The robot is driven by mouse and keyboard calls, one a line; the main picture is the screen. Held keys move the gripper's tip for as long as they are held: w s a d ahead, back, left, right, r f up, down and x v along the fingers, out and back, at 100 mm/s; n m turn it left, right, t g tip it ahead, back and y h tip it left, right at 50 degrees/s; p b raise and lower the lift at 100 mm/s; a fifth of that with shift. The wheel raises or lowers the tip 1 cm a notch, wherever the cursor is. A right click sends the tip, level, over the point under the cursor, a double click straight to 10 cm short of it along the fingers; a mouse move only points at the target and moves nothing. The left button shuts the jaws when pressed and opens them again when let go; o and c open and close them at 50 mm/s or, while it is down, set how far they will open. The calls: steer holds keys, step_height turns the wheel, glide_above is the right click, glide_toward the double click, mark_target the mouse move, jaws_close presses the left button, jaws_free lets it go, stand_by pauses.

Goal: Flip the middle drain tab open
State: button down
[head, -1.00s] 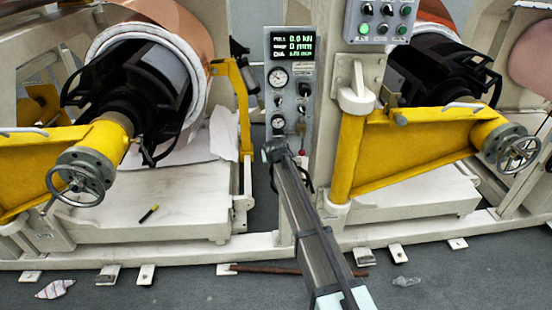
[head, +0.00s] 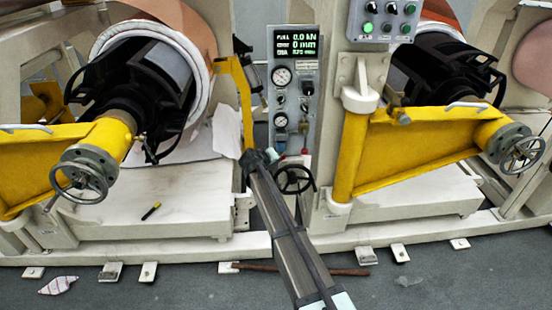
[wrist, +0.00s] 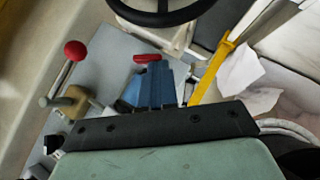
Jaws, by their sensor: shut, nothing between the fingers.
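My gripper (head: 270,154) is in front of the lower left edge of the grey gauge panel (head: 296,95). In the wrist view its blue fingers (wrist: 153,80) are together in the centre, with nothing seen between them. A small red tab-like piece (wrist: 147,58) shows just past the fingertips; I cannot tell whether they touch it or whether it is the middle drain tab. A red ball-ended lever (wrist: 75,50) on a brass valve (wrist: 70,102) stands left of the fingers. In the head view a red knob (head: 303,152) shows at the panel's bottom.
A black handwheel (head: 294,179) is below the panel, and its rim (wrist: 160,15) crosses the top of the wrist view. A yellow post (head: 246,100) stands left of the panel. Yellow arms with handwheels (head: 81,180) flank both sides. A rusty rod (head: 300,269) lies on the floor.

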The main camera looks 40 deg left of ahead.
step_height(320, 180, down, 3)
steer(key=n+t+h, duration=0.1)
steer(key=n+t, duration=0.1)
steer(key=n+t+h, duration=0.1)
steer(key=n+t, duration=0.1)
steer(key=t, duration=0.1)
steer(key=shift+a+r, duration=0.15)
stand_by(0.4)
steer(key=s+a+r, duration=0.1)
steer(key=s, duration=0.5)
steer(key=s+a+r, duration=0.1)
steer(key=s, duration=0.5)
steer(key=shift+s+a+r, duration=0.25)
steer(key=shift+s+r, duration=0.15)
